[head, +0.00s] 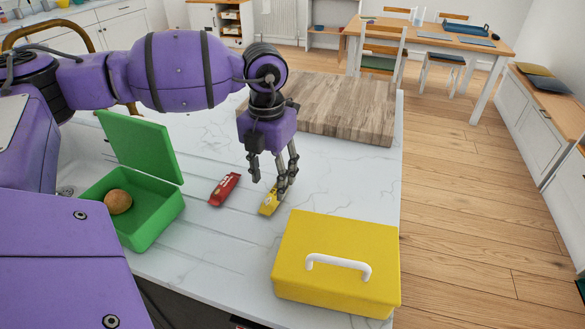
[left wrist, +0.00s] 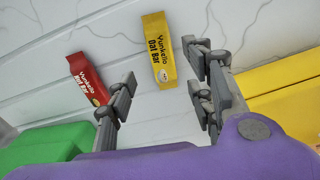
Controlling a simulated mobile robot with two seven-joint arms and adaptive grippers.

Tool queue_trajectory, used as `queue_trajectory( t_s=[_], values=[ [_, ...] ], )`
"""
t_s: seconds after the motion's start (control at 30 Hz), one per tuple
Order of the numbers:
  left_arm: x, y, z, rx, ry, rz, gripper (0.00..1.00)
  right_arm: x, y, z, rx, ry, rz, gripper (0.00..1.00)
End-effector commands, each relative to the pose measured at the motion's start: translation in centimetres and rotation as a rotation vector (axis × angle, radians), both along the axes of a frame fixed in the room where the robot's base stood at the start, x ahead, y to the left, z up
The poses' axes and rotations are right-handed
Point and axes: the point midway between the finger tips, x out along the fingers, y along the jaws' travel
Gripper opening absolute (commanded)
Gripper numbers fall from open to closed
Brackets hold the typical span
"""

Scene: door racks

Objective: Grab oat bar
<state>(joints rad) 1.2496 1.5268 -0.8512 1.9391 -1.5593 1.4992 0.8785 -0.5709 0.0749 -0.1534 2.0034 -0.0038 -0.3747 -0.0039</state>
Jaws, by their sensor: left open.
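The yellow oat bar (head: 268,205) lies on the white marbled counter between a red bar and the yellow box. In the left wrist view the oat bar (left wrist: 158,50) shows its printed label. My left gripper (head: 271,180) points down over the counter at the oat bar. Its fingers are apart and nothing is between them; in the head view one finger covers part of the bar. In the left wrist view the bar lies beyond the gap between the fingertips (left wrist: 158,88). My right gripper is not in view.
A red bar (head: 224,189) lies left of the oat bar. An open green box (head: 157,227) holds a round brown item (head: 118,201). A closed yellow box (head: 335,245) with a white handle stands close on the right. A wooden board (head: 345,105) lies behind.

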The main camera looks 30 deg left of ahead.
Motion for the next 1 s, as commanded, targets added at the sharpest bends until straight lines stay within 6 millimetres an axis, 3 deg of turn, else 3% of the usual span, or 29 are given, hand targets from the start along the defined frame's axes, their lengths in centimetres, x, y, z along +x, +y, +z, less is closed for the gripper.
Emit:
queue_trajectory(
  t_s=[0.3, 0.6, 0.9, 1.0],
  values=[
    [0.4, -0.3, -4.2, 0.000, 0.000, 0.002, 0.48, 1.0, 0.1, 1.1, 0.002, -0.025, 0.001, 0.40],
    [0.4, -0.3, -4.7, 0.000, 0.001, 0.002, 0.47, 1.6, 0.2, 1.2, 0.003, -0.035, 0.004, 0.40],
    [0.4, -0.3, -4.7, 0.000, 0.000, 0.001, 0.07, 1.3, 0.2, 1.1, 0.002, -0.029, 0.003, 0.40],
    [0.4, -0.3, -4.7, 0.000, 0.000, 0.001, 0.00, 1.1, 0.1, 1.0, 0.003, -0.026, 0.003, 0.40]
  ],
)
